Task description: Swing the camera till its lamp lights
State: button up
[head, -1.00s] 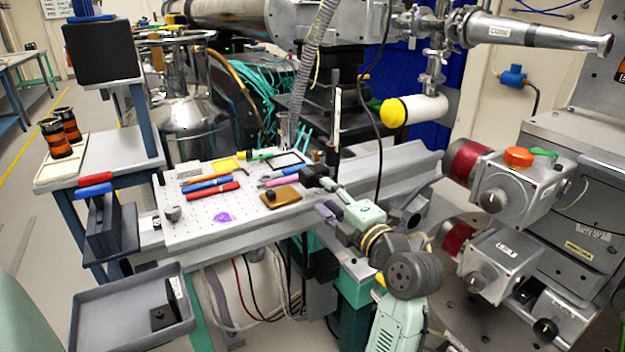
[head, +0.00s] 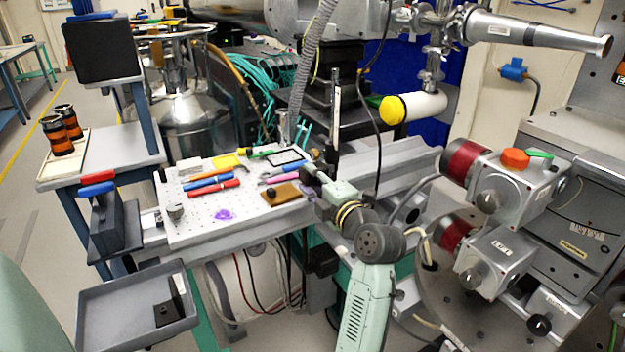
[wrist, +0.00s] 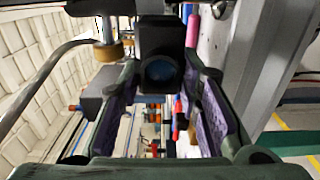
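The camera looks to be the small black box with a round blue lens (wrist: 160,70) in the wrist view. It faces me and sits between my fingers, near their far ends. My gripper (wrist: 160,110) is open, with one purple-padded finger on each side of the box. I cannot tell whether either pad touches it. In the head view my gripper (head: 312,180) is at the right end of the perforated board, by a dark upright post (head: 335,115). There the camera is mostly hidden behind my gripper. I cannot make out a lamp, lit or unlit.
The perforated board (head: 195,228) holds pens, a yellow piece, a purple blob and a brown block (head: 281,194). A black cable (head: 380,130) hangs close behind my arm. Grey boxes with knobs (head: 515,185) stand at right. A grey tray (head: 100,318) is at front left.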

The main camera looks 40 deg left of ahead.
aim_at(320, 184)
grip_shut()
jog(key=shift+d+f+b, duration=0.1)
jog(key=shift+d+b, duration=0.05)
jog(key=shift+b, duration=0.25)
jog(key=n+g+b, duration=0.1)
jog(key=b, duration=0.1)
jog(key=d+n+g+y+b, duration=0.1)
jog(key=g+b, duration=0.1)
jog(key=b, duration=0.1)
jog(key=shift+w+d+f, duration=0.15)
jog(key=shift+d+f, duration=0.05)
jog(key=shift+f, duration=0.1)
jog(key=n+g+b, duration=0.1)
jog(key=g+b, duration=0.1)
jog(key=d+n+g+b, duration=0.1)
jog(key=g+b, duration=0.1)
jog(key=shift+w+d+n, duration=0.15)
jog(key=shift+d+n, duration=0.05)
jog(key=shift+n, duration=0.2)
jog(key=shift+w+d+r+n+g+h+b, duration=0.15)
jog(key=shift+d+n+g+b, duration=0.15)
jog(key=shift+n+g+b, duration=0.5)
jog(key=shift+w+d+r+n+g+h+b, duration=0.15)
jog(key=shift+d+n+g+b, duration=0.2)
jog(key=shift+g, duration=0.7)
jog(key=shift+w+d+r+n+g+b, duration=0.15)
jog(key=shift+d+n+g+b, duration=0.1)
jog(key=shift+n+g+b, duration=0.55)
jog(key=shift+g, duration=0.35)
